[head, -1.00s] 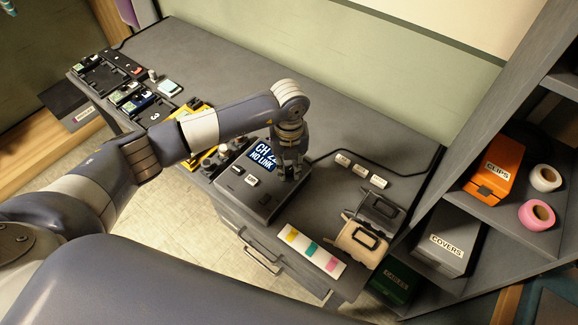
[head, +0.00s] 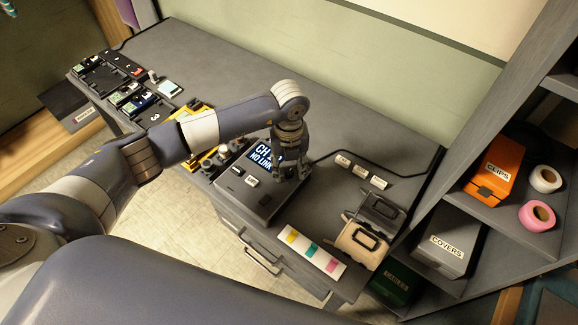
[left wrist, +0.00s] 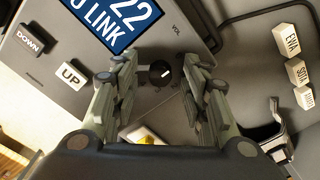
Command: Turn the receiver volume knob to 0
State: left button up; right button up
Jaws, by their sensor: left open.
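The receiver (head: 262,203) is a dark grey box on the desk, with a lit blue display (head: 262,157) reading NO LINK. In the left wrist view its black round volume knob (left wrist: 160,74) carries a short white mark, with small lettering like VOL above it. My left gripper (head: 290,173) points down over the receiver's right part and hides the knob in the head view. In the left wrist view its fingers (left wrist: 158,72) are open, one on each side of the knob, with visible gaps. My right gripper is not in view.
UP (left wrist: 71,75) and DOWN (left wrist: 32,39) buttons sit left of the knob. Small labelled blocks (head: 361,170) and a cable lie to the right. Shelves stand at right.

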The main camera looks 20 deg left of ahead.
aim_at(289, 171)
pick_arm(q)
jog(key=shift+r, duration=0.1)
jog(key=shift+r, duration=0.25)
notch_tip(289, 171, up, 11)
jog(key=shift+r, duration=0.2)
jog(key=shift+f, duration=0.1)
dwell(0.4)
